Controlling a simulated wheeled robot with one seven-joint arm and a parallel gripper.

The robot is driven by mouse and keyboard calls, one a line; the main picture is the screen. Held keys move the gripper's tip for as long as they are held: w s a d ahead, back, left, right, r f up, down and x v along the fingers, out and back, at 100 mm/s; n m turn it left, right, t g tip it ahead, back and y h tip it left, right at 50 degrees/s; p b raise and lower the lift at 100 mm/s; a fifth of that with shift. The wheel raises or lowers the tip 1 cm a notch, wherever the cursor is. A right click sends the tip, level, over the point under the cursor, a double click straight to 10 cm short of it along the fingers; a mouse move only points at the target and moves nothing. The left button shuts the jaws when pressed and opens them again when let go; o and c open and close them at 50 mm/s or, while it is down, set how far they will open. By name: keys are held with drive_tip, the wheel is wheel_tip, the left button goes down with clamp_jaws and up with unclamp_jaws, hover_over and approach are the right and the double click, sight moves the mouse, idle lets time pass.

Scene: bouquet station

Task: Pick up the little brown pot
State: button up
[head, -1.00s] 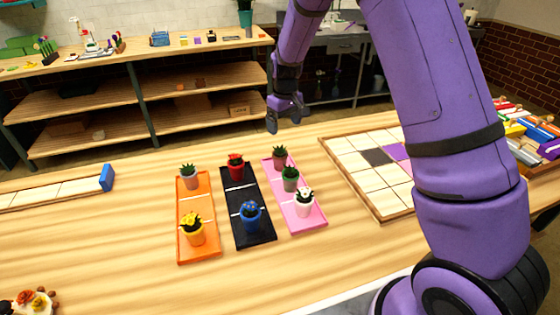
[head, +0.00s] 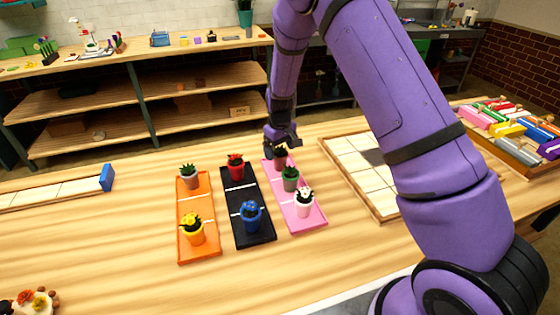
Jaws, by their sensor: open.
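The little brown pot (head: 280,164) stands at the back end of the pink tray (head: 311,221), with its plant mostly hidden by my gripper. My gripper (head: 281,149) is open, with its fingers pointing down right at the top of this pot. I cannot tell whether the fingers touch it.
To the left, a black tray (head: 239,203) holds a red pot (head: 236,174) and a blue pot (head: 251,224). A wooden-framed tile board (head: 377,220) lies right.

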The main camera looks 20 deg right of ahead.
wheel_tip(320, 180, down, 2)
drive_tip(key=shift+f, duration=0.2)
drive_tip(key=shift+c, duration=0.2)
drive_tip(key=c, duration=1.2)
drive_tip(key=shift+r, duration=0.1)
